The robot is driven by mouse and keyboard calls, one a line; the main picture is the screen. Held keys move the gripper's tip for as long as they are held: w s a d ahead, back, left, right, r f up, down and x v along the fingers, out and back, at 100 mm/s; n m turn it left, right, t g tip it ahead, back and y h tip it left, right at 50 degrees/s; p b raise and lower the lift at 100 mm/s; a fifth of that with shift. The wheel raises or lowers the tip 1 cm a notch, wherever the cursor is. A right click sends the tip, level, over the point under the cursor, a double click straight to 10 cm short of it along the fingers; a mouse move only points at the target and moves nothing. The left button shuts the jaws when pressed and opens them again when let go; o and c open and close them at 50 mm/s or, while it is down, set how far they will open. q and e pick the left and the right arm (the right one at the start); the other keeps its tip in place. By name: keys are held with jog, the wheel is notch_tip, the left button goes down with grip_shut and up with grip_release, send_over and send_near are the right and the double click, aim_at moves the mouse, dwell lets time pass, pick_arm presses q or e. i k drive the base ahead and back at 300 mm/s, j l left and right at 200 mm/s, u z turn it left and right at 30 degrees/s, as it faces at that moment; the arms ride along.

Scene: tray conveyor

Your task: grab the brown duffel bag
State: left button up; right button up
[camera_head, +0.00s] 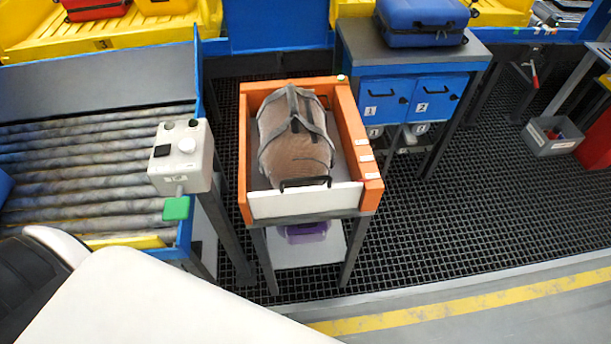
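The brown duffel bag (290,145) lies in an orange tray with a white front panel (305,200), on a grey stand in the middle of the view. White and dark parts of my own body fill the lower left corner. Neither of my grippers shows, and nothing touches the bag.
A roller conveyor (80,175) with a control box (181,157) stands left of the tray. A blue cabinet (412,95) bearing a blue suitcase (420,22) stands behind right. A purple item (303,233) sits under the tray. A grey bin (552,137) stands far right. The right floor is largely clear.

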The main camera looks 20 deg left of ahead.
aim_at(295, 141)
jog(key=j+u, duration=0.3)
jog(key=j, duration=1.05)
